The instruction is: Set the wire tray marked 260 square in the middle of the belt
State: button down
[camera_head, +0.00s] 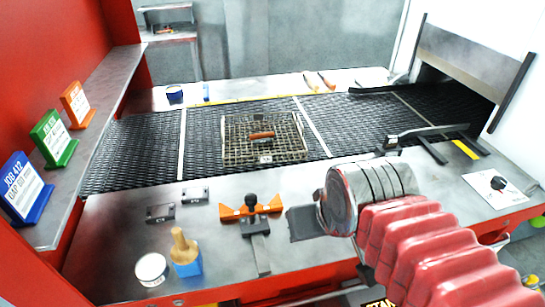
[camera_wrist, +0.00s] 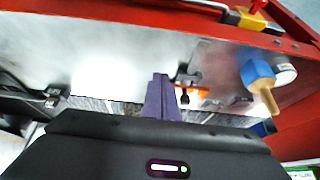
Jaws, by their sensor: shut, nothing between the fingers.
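The wire tray (camera_head: 230,155) lies flat on the dark mesh belt (camera_head: 150,150), with an orange-brown handle (camera_head: 262,135) across its middle. A small pale tag (camera_head: 265,158) is on its near side; its number is too small to read. The tray sits between two pale cross lines on the belt, closer to the right one. My gripper (camera_head: 303,223) is over the near bench, right of and nearer than the tray, apart from it. In the wrist view its purple fingers (camera_wrist: 160,90) are shut and empty. The tray cannot be made out in that view.
An orange tool with a black knob (camera_head: 252,207), a blue block with a wooden handle (camera_head: 185,252) and a white-lidded tin (camera_head: 151,269) stand on the near bench. A dark lever (camera_head: 425,133) sits by the belt's right part. A hooded opening (camera_head: 465,65) is at the belt's right end.

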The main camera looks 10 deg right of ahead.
jog(key=w+r+g, duration=0.3)
jog(key=w+g, duration=0.1)
jog(key=w, duration=2)
jog(key=w+f+g, duration=0.1)
jog(key=w+f, duration=0.3)
jog(key=w, duration=0.4)
jog(key=shift+f+g, duration=0.3)
jog(key=shift+f, duration=0.05)
jog(key=shift+f, duration=0.1)
notch_tip(320, 180, down, 10)
jog(key=shift+r, duration=0.15)
jog(key=shift+w, duration=2.05)
